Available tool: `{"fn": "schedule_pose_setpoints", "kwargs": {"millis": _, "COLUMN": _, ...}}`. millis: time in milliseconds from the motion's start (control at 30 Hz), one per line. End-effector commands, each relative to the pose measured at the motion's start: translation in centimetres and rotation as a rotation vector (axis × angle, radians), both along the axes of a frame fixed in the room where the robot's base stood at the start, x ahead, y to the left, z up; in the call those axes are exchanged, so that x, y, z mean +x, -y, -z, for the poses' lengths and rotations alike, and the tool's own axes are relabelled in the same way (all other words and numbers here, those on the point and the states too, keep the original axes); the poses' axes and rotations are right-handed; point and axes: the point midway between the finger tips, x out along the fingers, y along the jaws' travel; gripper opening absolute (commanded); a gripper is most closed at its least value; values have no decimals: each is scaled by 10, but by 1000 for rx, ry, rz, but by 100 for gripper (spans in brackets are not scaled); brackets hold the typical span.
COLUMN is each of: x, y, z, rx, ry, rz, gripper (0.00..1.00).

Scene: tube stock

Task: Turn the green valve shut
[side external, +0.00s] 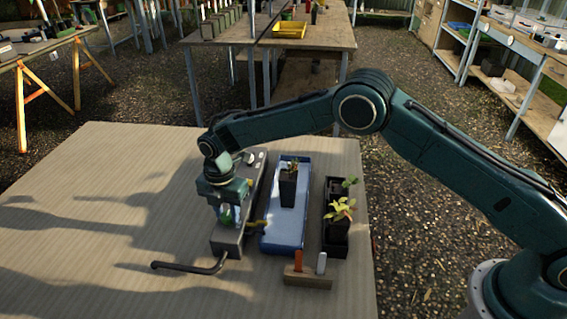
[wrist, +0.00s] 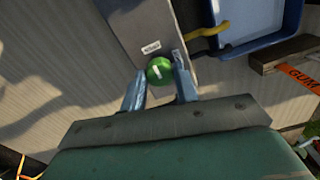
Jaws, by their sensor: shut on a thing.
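The green valve (wrist: 159,70) is a round green knob with a white mark, on the near end of a long grey box. It shows between the two fingers of my gripper (wrist: 160,84) in the wrist view. My gripper is shut on the valve from above, a finger on each side. In the side view my gripper (side external: 229,216) points down over the near end of the grey box (side external: 229,240). Part of the green knob (side external: 226,214) shows there between the fingers. The far part of the box is partly hidden behind my arm.
A blue tray (side external: 283,245) holding a dark pot with a plant (side external: 288,184) lies to the right of the box. A black tray with potted seedlings (side external: 335,250) and a wooden block with tags (side external: 307,280) stand further right. A dark bent pipe (side external: 190,268) extends left. The table's left is clear.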

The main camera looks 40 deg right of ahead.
Motion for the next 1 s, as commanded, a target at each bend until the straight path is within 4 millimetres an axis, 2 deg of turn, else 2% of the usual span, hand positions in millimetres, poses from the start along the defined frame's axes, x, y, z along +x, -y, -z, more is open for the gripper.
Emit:
{"fn": "schedule_pose_setpoints", "kwargs": {"millis": 267, "x": 0, "y": 0, "z": 0, "rx": 0, "ry": 0, "rz": 61, "gripper": 8}}
{"fn": "schedule_pose_setpoints", "kwargs": {"millis": 467, "x": 0, "y": 0, "z": 0, "rx": 0, "ry": 0, "rz": 172, "gripper": 8}}
{"fn": "schedule_pose_setpoints", "kwargs": {"millis": 1000, "x": 0, "y": 1, "z": -1, "rx": 0, "ry": 0, "rz": 658, "gripper": 8}}
